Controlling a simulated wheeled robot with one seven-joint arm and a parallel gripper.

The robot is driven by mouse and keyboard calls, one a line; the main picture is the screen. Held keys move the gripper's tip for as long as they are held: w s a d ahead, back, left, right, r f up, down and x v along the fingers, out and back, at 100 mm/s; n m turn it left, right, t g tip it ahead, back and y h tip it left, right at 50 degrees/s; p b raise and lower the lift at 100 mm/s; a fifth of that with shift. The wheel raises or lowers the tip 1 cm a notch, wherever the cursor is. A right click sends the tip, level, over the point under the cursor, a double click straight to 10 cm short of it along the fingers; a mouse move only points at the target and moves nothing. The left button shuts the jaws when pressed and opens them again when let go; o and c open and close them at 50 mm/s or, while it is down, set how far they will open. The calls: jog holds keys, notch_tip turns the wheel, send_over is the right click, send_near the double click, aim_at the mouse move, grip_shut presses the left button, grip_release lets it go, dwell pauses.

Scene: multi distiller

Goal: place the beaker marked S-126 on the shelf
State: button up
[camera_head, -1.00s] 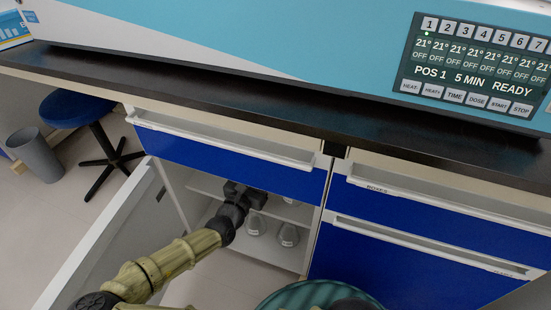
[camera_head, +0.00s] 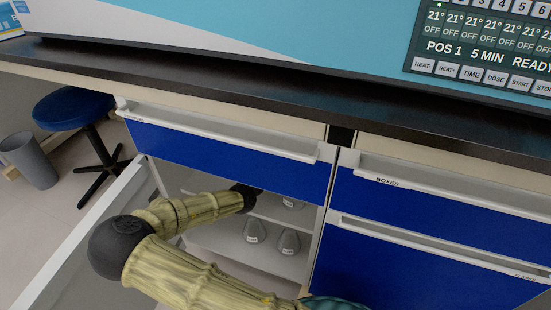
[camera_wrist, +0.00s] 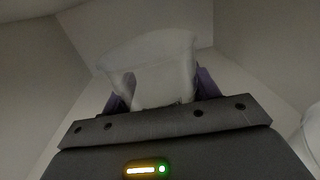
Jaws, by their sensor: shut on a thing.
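My gripper (camera_wrist: 160,92) is shut on a pale, translucent beaker (camera_wrist: 150,62), with purple fingers on either side of it. No S-126 mark can be read on it. In the head view my arm reaches into the open cabinet under the bench. The gripper and beaker are hidden there behind the drawer front and my arm. A white shelf (camera_head: 272,209) crosses the cabinet inside. In the wrist view the beaker is surrounded by plain pale walls; whether it touches the shelf cannot be told.
Two labelled flasks (camera_head: 254,231) stand on the cabinet bottom, and another flask (camera_head: 292,202) shows on the shelf. The open door (camera_head: 88,240) is left of my arm. A blue drawer (camera_head: 230,158) is above the opening. A pale rounded object (camera_wrist: 312,135) is at the wrist view's right edge.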

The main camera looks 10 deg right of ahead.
jog(key=shift+f+b, duration=1.7)
jog(key=shift+f, duration=0.1)
jog(key=shift+r, duration=0.1)
jog(key=o, duration=1.1)
jog(key=shift+s+a, duration=0.1)
jog(key=p+v, duration=0.6)
jog(key=v, duration=0.5)
jog(key=shift+r, duration=0.15)
jog(key=shift+s+a, duration=0.3)
